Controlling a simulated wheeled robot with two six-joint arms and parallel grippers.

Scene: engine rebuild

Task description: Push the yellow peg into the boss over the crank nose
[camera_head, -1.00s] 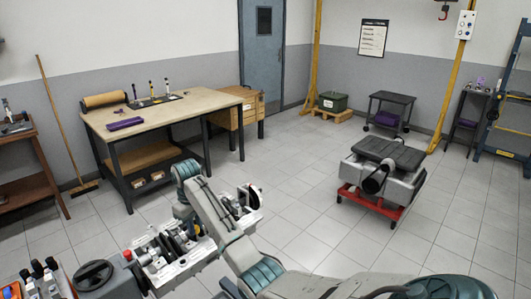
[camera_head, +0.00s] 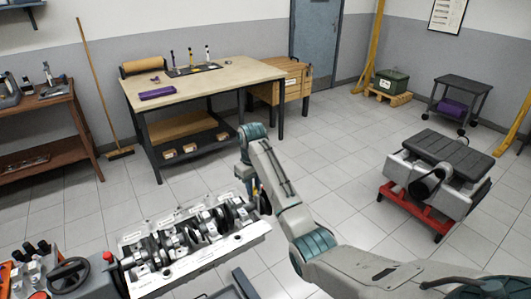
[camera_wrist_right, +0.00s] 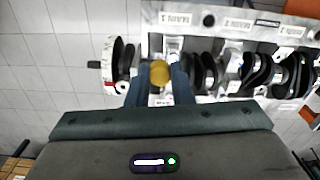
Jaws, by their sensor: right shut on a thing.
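The yellow peg (camera_wrist_right: 160,72) shows as a round end between the fingertips of my right gripper (camera_wrist_right: 159,84), which is shut on it. In the right wrist view the peg is over the crank-nose end of the engine block (camera_wrist_right: 215,19). The crank nose (camera_wrist_right: 95,65) sticks out to the left, beside a dark wheel (camera_wrist_right: 117,66). The boss is hidden, and I cannot tell whether the peg touches it. In the head view my right gripper (camera_head: 254,183) is at the block's (camera_head: 205,262) right end, largely hidden by my arm. My left gripper is out of view.
The crankshaft (camera_head: 190,232) lies in the open block. A round black handle and red knob (camera_head: 109,256) stand at its left. A workbench (camera_head: 215,80) is behind, and a red-framed stand (camera_head: 415,208) is at right. Clear floor lies between.

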